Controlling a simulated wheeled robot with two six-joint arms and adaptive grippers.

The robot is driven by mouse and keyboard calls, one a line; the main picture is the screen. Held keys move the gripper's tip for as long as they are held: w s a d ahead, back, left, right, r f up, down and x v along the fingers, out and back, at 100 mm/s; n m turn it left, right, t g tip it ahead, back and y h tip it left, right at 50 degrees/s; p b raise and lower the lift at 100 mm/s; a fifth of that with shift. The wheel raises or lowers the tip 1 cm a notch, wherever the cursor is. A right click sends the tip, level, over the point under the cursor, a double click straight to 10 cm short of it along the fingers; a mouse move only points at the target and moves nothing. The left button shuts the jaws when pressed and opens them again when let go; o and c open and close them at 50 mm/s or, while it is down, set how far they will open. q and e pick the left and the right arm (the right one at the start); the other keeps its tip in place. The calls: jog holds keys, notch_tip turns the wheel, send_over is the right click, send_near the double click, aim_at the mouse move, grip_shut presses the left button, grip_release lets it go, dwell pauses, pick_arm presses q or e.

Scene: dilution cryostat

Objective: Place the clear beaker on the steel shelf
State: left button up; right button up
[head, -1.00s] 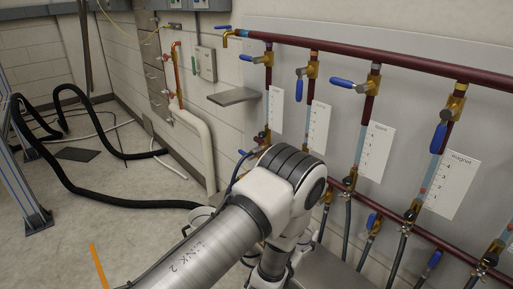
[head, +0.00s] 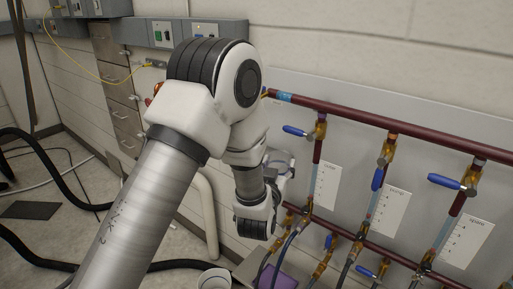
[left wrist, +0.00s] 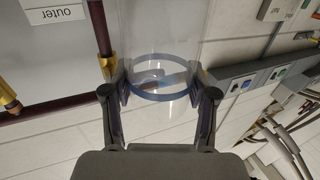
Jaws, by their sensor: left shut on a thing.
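The clear beaker (left wrist: 160,45) shows in the left wrist view as a see-through cylinder with a blue ring. My left gripper (left wrist: 159,95) is shut on its sides, one finger on each side. In the head view the left arm is raised in front of the wall, and a pale, see-through shape (head: 280,160) near the wrist looks like the beaker. My right gripper is not in view.
The red-brown pipe (head: 400,131) with blue-handled valves runs along the wall to the right of my arm. A white container (head: 215,279) and a purple thing (head: 277,278) are at the bottom. Black hoses (head: 55,170) lie on the floor at left.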

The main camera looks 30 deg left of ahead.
pick_arm(q)
jog(key=shift+w+a+r+p, duration=0.15)
jog(key=shift+a+r, duration=0.15)
jog(key=shift+r, duration=0.3)
jog(key=shift+w+a+r+p, duration=0.15)
jog(key=shift+a+r, duration=0.1)
jog(key=shift+r, duration=0.35)
jog(key=w+a+f+p, duration=0.1)
jog(key=w+a+f, duration=0.1)
jog(key=w+a, duration=0.1)
jog(key=w+a+f+p, duration=0.1)
jog(key=w+a+p, duration=0.1)
jog(key=a, duration=0.3)
jog(key=w+a+f+p, duration=0.1)
jog(key=w+a+f, duration=0.1)
jog(key=w+a, duration=0.2)
jog(key=shift+w+f, duration=0.2)
jog(key=shift+f, duration=0.1)
jog(key=shift+d, duration=0.1)
jog(key=shift+s+f, duration=0.1)
jog(key=shift+f, duration=0.1)
jog(key=o, duration=1.1)
jog(key=shift+o, duration=0.2)
